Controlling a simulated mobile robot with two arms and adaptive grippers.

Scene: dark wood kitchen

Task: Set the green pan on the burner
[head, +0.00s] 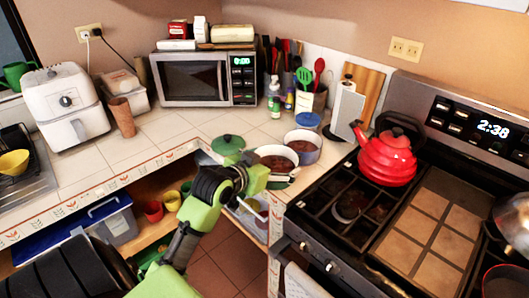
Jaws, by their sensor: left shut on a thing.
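My left gripper (262,186) reaches in from the lower left to the counter's front edge, just left of the stove. It is shut at the near side of a pan with a pale rim and dark brown contents (276,156). A little green shows low on this pan; its handle is hidden by the gripper. The pan sits at the counter's corner. The stove's front left burner (346,208) has a black grate and is bare. A red kettle (387,158) stands on the burner behind it. My right gripper is not in view.
A green lid (228,144) lies left of the pan, and a second pot (303,146) stands behind it. A paper towel roll (345,108) is near the stove's back left. A griddle (432,228) covers the stove's middle. Open shelves are below the counter.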

